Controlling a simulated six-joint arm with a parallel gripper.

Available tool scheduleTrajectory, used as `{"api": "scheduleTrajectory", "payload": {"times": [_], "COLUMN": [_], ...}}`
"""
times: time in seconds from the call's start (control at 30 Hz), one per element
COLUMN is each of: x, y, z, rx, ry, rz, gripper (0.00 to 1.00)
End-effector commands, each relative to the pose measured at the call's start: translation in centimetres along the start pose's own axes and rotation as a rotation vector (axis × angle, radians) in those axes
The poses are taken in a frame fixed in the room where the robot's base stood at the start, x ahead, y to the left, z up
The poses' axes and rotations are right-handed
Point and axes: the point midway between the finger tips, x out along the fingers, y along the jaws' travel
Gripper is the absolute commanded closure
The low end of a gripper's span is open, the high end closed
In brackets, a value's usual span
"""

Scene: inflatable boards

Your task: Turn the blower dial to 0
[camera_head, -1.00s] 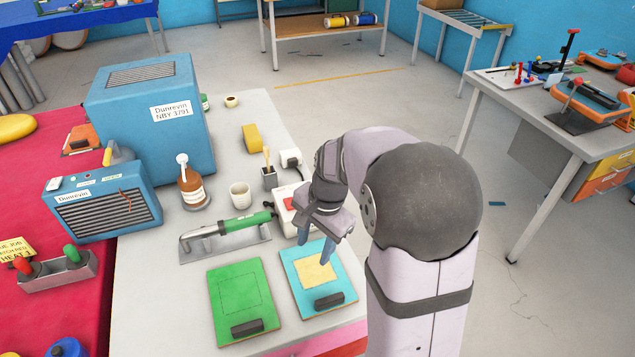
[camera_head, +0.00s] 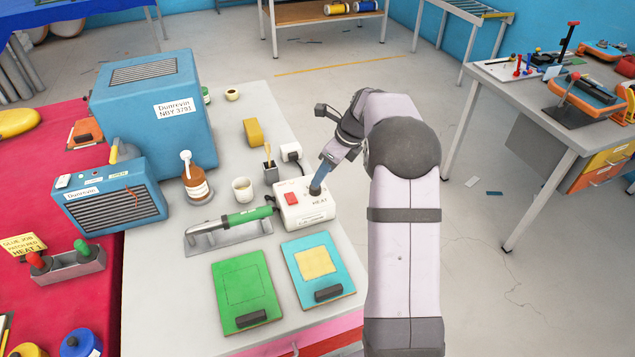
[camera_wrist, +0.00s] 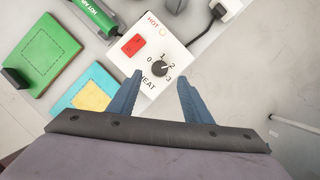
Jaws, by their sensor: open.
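The blower's control box (camera_head: 302,208) is white with a red switch and stands on the grey bench. In the wrist view, its dark round dial (camera_wrist: 160,68) sits among the marks 0, 1, 2 and 3, beside the word HEAT. Its pointer seems to face the 2, though it is small. My gripper (camera_wrist: 160,77) is open and empty, with one finger on each side of the dial, slightly back from it in that picture. In the head view, my gripper (camera_head: 318,186) points down over the dial and hides most of it. Contact cannot be told.
The green-handled blower (camera_head: 247,216) lies on a metal stand left of the box. A green board (camera_head: 247,285) and a blue board (camera_head: 317,242) lie in front. A cup (camera_head: 242,189), a brown bottle (camera_head: 195,182) and a plug (camera_head: 291,152) are behind.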

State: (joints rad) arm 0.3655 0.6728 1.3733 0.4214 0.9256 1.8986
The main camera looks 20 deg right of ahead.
Motion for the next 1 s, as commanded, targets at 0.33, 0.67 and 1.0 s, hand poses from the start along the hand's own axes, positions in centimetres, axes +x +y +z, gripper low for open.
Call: {"api": "scheduleTrajectory", "payload": {"times": [0.33,0.67,1.0], "x": [4.2,6.5,6.5], "y": [0.2,0.0,0.1], "z": [0.0,0.0,-0.1], "rx": [-0.002,-0.003,-0.003], "ry": [0.003,0.001,0.002], "rz": [0.003,-0.001,-0.001], "gripper": [0.55,0.55,0.76]}}
